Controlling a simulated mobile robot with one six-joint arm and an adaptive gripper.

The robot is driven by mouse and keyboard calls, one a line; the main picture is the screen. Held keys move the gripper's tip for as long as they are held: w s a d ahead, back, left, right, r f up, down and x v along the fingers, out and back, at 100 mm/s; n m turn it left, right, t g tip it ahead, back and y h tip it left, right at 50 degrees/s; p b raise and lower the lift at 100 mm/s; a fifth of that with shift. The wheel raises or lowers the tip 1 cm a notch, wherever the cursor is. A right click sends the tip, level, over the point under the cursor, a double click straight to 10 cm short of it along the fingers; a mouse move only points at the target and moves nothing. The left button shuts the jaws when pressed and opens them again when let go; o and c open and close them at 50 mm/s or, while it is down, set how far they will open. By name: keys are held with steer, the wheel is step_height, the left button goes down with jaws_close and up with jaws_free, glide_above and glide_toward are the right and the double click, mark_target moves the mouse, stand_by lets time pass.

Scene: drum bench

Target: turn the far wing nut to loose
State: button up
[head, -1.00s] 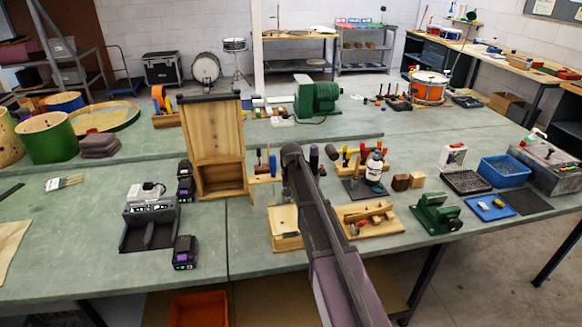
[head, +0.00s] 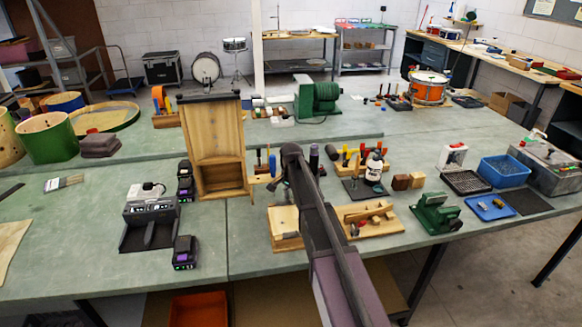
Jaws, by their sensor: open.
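I cannot make out the far wing nut or any other wing nut in the head view; my arm covers part of the bench where small parts stand. My gripper (head: 279,178) shows only as a small dark part at the left of my arm's far end, above the bench. The rest of it is hidden behind the arm, and I see nothing held. A pale wooden fixture (head: 283,222) lies just below it, partly covered by my arm.
A tall wooden cabinet (head: 214,140) stands close at the left. A wooden tray (head: 384,229), a white-labelled bottle (head: 374,168) and a green machine (head: 434,214) are at the right. Battery chargers (head: 151,220) stand at the front left.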

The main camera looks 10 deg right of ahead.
mark_target(291, 200)
steer(key=m, duration=0.3)
steer(key=shift+r+m+p, duration=0.3)
step_height(291, 200, up, 13)
steer(key=m+p, duration=0.9)
steer(key=p, duration=0.4)
steer(key=shift+s+r, duration=0.15)
steer(key=shift+s, duration=0.15)
stand_by(0.6)
stand_by(0.6)
steer(key=n, duration=1.8)
steer(key=shift+w, duration=0.3)
